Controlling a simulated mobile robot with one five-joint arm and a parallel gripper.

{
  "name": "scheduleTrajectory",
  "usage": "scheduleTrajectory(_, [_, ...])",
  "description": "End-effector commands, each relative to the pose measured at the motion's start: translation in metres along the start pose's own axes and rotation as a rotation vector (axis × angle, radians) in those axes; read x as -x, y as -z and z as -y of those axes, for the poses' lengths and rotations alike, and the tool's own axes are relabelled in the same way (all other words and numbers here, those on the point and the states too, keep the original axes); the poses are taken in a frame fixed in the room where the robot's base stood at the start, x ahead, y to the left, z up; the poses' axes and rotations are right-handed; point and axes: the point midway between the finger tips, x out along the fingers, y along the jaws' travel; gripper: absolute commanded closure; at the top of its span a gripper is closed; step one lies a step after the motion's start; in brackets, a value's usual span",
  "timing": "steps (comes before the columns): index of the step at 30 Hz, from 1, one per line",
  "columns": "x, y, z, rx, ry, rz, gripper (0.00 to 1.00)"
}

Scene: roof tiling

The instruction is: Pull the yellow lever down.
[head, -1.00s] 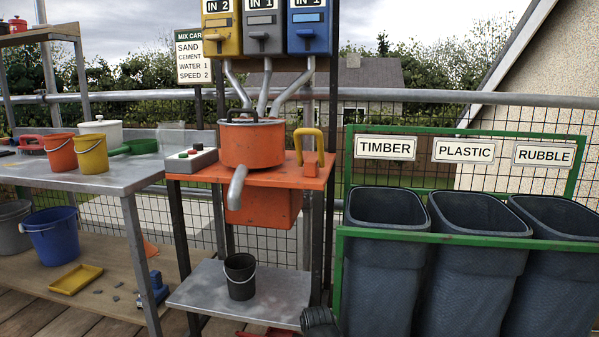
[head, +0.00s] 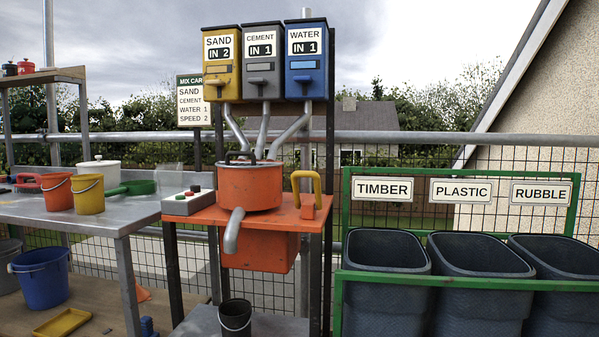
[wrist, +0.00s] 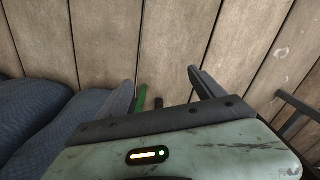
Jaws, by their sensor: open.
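The yellow SAND box (head: 222,62) hangs at the upper middle, marked IN 2, with a small yellow lever (head: 216,84) sticking out low on its front. A second yellow part, a loop-shaped handle (head: 296,182), stands upright at the right of the orange mixer (head: 250,186). My gripper (wrist: 160,80) shows only in the wrist view. Its two fingers are apart with nothing between them, over wooden planks. It is away from both yellow parts, and the head view does not show it.
Beside SAND hang a grey CEMENT box (head: 262,60) and a blue WATER box (head: 306,60). A metal table (head: 95,212) with buckets stands left. Dark bins (head: 385,252) in a green frame stand right. A black bucket (head: 235,318) is below the mixer.

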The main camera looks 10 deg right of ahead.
Motion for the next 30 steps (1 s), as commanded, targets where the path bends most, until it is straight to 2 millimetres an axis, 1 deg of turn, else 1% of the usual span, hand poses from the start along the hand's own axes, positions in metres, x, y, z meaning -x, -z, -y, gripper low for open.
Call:
scheduleTrajectory(1, [0.007, 0.000, 0.000, 0.000, 0.000, 0.000, 0.39])
scheduleTrajectory(2, [0.013, 0.000, 0.000, 0.000, 0.000, 0.000, 0.47])
scheduleTrajectory(3, [0.022, 0.000, 0.000, 0.000, 0.000, 0.000, 0.58])
scheduleTrajectory(5, [0.041, 0.000, 0.000, 0.000, 0.000, 0.000, 0.75])
scheduleTrajectory(6, [0.056, 0.000, 0.000, 0.000, 0.000, 0.000, 0.86])
scheduleTrajectory(7, [0.069, 0.000, 0.000, 0.000, 0.000, 0.000, 0.95])
scheduleTrajectory(8, [0.082, 0.000, 0.000, 0.000, 0.000, 0.000, 1.00])
scheduleTrajectory(9, [0.102, 0.000, 0.000, 0.000, 0.000, 0.000, 1.00])
scheduleTrajectory(11, [0.132, 0.000, 0.000, 0.000, 0.000, 0.000, 1.00])
scheduleTrajectory(12, [0.151, 0.000, 0.000, -0.001, 0.000, 0.000, 1.00])
scheduleTrajectory(15, [0.192, 0.000, 0.000, -0.001, 0.000, 0.000, 1.00])
scheduleTrajectory(16, [0.201, 0.000, 0.000, -0.001, 0.000, 0.000, 1.00])
scheduleTrajectory(18, [0.212, 0.000, 0.000, -0.001, 0.000, 0.000, 1.00])
scheduleTrajectory(19, [0.214, 0.000, 0.000, -0.001, 0.000, 0.000, 1.00])
scheduleTrajectory(24, [0.208, 0.000, 0.000, -0.001, 0.000, 0.000, 1.00])
scheduleTrajectory(30, [0.207, 0.000, 0.000, -0.001, 0.000, 0.000, 1.00])
